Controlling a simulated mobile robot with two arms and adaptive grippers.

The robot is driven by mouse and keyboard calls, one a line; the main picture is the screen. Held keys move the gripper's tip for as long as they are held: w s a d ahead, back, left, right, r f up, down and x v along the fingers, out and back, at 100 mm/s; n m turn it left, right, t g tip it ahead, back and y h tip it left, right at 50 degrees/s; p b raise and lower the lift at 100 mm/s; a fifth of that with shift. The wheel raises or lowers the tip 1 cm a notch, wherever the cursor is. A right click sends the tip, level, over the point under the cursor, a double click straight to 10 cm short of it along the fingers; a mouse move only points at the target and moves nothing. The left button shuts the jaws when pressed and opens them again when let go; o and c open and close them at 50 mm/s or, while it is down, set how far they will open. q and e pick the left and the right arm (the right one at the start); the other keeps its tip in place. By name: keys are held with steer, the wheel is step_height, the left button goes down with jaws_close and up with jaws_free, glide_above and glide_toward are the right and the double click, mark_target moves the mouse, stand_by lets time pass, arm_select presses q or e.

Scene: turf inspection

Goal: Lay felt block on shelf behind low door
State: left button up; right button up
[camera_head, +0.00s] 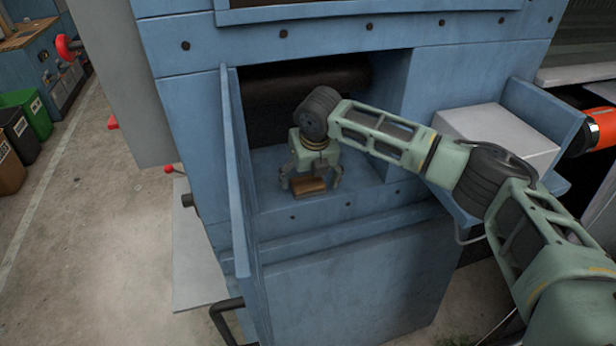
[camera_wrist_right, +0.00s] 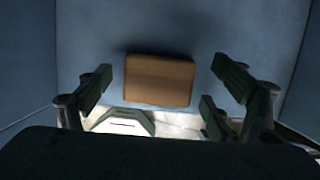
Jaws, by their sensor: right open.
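The felt block (camera_head: 309,186), a small brown block, lies on the blue shelf (camera_head: 352,176) inside the opening, near its front edge. The low door (camera_head: 238,190) stands open on the left of the opening. My right gripper (camera_head: 311,184) reaches into the opening from above with its fingers on either side of the block. In the right wrist view the felt block (camera_wrist_right: 158,80) lies between the spread fingers of my right gripper (camera_wrist_right: 160,95), with gaps on both sides. The right gripper is open. My left gripper is in neither view.
A dark roller (camera_head: 305,80) crosses the back of the opening. A black bent handle (camera_head: 225,318) stands by the door's bottom. Bins (camera_head: 30,115) stand far left.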

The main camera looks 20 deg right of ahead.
steer(key=shift+r, duration=0.1)
steer(key=b+v, duration=0.2)
steer(key=v, duration=1)
